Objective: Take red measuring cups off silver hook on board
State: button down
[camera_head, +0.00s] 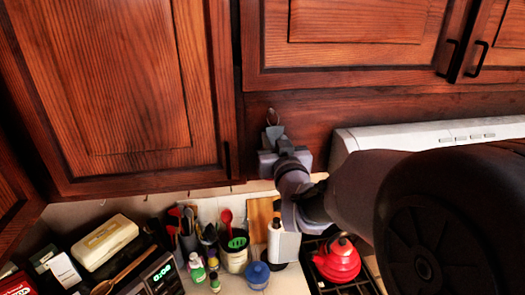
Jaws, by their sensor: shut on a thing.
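My gripper (273,133) is raised against the dark wood board (310,110) below the upper cabinets, left of the range hood. Its jaws are shut. A thin silver loop (271,116), which looks like the hook or a ring hanging on it, shows just above the fingertips. No red cup can be made out there; my gripper and wrist cover the spot below the loop, so the held part is hidden. I cannot tell whether the loop is still on the board.
The range hood (430,133) is close on the right. Cabinet doors (130,90) are left and above. Below are a crock of utensils (235,255), a red kettle (337,260) on the stove, a blue jar (256,275) and a cream box (107,243).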

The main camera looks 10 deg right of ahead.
jog(key=shift+s+f, duration=0.1)
jog(key=s+r+b, duration=0.3)
jog(key=s+r, duration=0.5)
jog(key=s, duration=0.5)
jog(key=shift+s, duration=0.35)
jog(key=shift+r, duration=0.1)
jog(key=shift+r+p, duration=0.3)
jog(key=shift+r, duration=0.6)
jog(key=shift+s, duration=0.1)
jog(key=s, duration=0.8)
jog(key=shift+s+b, duration=0.4)
jog(key=shift+b, duration=0.05)
